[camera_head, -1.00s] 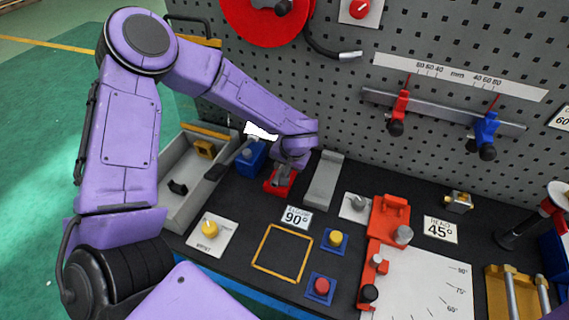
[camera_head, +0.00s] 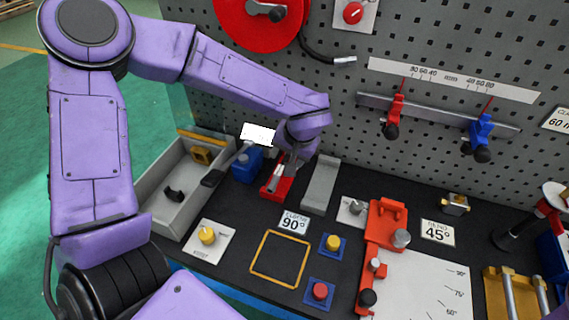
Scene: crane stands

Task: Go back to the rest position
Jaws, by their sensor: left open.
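My left gripper (camera_head: 284,173) is at the end of the purple arm that comes in from the left. It hangs above a red block (camera_head: 277,190) at the back of the black bench (camera_head: 245,222). The jaws are small and partly hidden by the wrist, and I cannot tell whether they touch the red block. I see nothing held in them. My right gripper is not in view.
A grey tray (camera_head: 160,212) stands left of a blue block (camera_head: 246,166). A grey ramp (camera_head: 320,185) is right of the red block. A yellow square outline (camera_head: 280,258), buttons and a red fixture (camera_head: 384,222) lie in front. The pegboard (camera_head: 350,80) rises behind, with a red reel (camera_head: 262,22).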

